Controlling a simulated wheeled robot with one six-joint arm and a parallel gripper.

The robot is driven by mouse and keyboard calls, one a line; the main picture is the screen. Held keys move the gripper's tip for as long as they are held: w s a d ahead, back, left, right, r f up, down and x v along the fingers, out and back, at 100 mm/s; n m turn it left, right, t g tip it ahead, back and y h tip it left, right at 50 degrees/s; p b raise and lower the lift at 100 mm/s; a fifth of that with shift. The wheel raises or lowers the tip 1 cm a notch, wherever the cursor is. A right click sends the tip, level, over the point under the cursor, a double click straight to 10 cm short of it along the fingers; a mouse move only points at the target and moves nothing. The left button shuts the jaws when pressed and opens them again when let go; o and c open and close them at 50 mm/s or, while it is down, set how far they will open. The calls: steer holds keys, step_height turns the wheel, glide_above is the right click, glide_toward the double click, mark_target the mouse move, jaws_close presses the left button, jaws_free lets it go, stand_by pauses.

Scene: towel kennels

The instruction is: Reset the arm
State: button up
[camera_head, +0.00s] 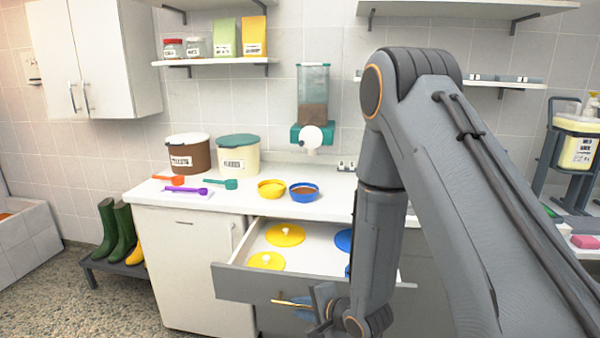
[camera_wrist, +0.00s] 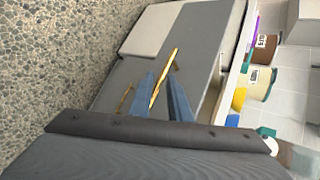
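My gripper (camera_head: 302,308) is low in front of the pulled-out drawer (camera_head: 236,284), at the right part of its gold handle (camera_head: 283,302). In the wrist view its two blue fingers (camera_wrist: 163,88) stand apart, with the gold handle (camera_wrist: 164,76) showing between them. I see gaps beside the handle and cannot tell whether either finger touches it. My arm is bent, with its elbow high and its forearm hanging down over the right side of the drawer. The forearm hides part of the drawer's inside.
Yellow lids (camera_head: 285,234) and a partly hidden blue lid (camera_head: 344,240) lie in the drawer. The counter (camera_head: 228,205) holds a yellow bowl (camera_head: 271,188), a blue bowl (camera_head: 304,191), scoops (camera_head: 184,190) and tubs (camera_head: 238,155). Green boots (camera_head: 115,228) stand left; floor before the cabinet is clear.

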steer(key=s+d+r+n+g+h+b, duration=0.1)
steer(key=s+d+r+n+g+h, duration=0.15)
steer(key=d, duration=0.45)
steer(key=s+d+r+n+g+h+b, duration=0.1)
steer(key=s+d+r+n+h, duration=0.3)
steer(key=d, duration=0.4)
steer(key=s+d+r+n+g, duration=0.2)
steer(key=s, duration=0.4)
steer(key=s+d+r+n+g+b, duration=0.1)
steer(key=s+d+r+n+g, duration=0.1)
steer(key=s, duration=0.5)
steer(key=shift+s+d+r+n+g, duration=0.25)
steer(key=shift+r+n+g, duration=0.1)
steer(key=shift+r+n, duration=0.45)
